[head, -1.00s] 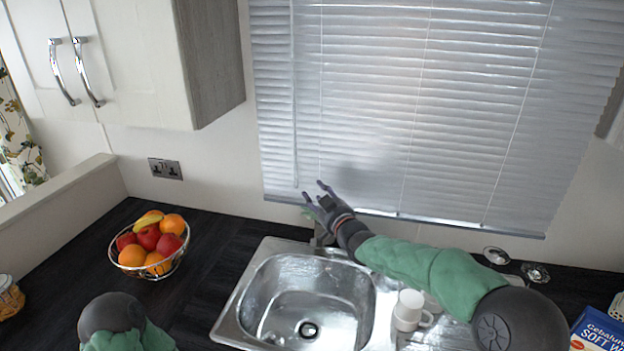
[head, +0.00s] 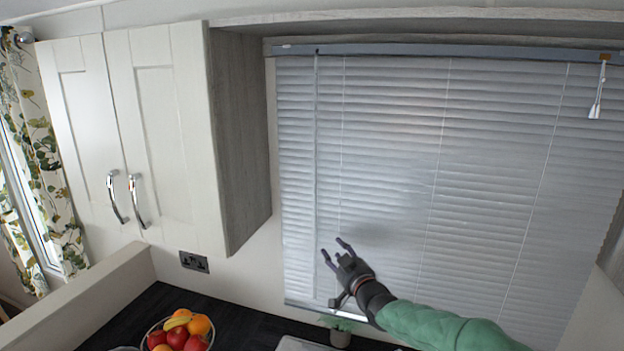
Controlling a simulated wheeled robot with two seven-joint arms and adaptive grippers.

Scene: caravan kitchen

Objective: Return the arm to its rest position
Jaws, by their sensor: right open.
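My right gripper (head: 334,256) is open and empty. It is raised in front of the lower part of the window blind (head: 400,160), with its fingers pointing up and to the left. My right arm, in a green sleeve, comes in from the lower right and hides part of the blind's bottom edge. My left gripper does not show in the head view.
A white wall cupboard (head: 165,140) with two chrome handles hangs at the left. A fruit bowl (head: 150,333) stands on the dark counter (head: 245,328) below it. A small potted plant (head: 340,335) stands under the gripper. A double socket (head: 194,262) is on the wall.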

